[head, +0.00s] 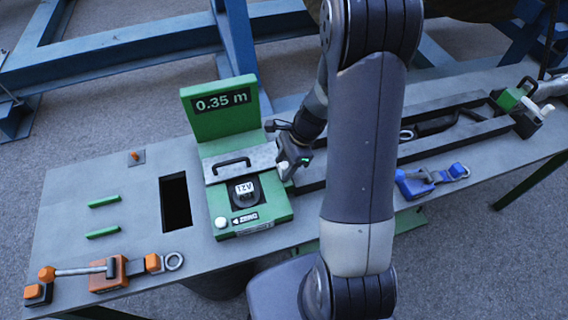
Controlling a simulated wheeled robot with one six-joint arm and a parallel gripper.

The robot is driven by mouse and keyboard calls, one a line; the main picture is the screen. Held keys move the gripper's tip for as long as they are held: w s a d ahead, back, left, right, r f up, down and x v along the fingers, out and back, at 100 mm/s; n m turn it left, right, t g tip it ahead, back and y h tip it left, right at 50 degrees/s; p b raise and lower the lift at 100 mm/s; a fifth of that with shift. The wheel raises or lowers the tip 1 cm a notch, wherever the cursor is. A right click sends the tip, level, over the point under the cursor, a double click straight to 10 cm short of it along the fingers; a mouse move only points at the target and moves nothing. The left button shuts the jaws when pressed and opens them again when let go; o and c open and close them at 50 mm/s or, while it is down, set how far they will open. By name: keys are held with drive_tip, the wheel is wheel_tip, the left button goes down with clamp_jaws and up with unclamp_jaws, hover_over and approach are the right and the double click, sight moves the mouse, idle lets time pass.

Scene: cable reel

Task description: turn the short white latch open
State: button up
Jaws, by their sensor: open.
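A green meter unit (254,218) with a "0.35 m" display (221,102) stands on the grey bench. A grey metal bar (217,166) with a black handle lies across it. A small white part (284,170) shows at the bar's right end and may be the short white latch; its shape is too small to make out. My gripper (289,163) is open, right at this white part. I cannot tell whether it touches, and the fingertips are partly hidden. A white round knob (221,222) sits at the unit's front left corner.
A rectangular hole (175,203) and two green bars (103,201) lie left of the unit. An orange tool (108,274) is at the front left and a blue clamp (432,178) at right. My arm hides the bench's middle.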

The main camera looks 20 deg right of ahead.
drive_tip(key=shift+a+f, duration=0.1)
drive_tip(key=shift+f, duration=0.1)
drive_tip(key=c, duration=1)
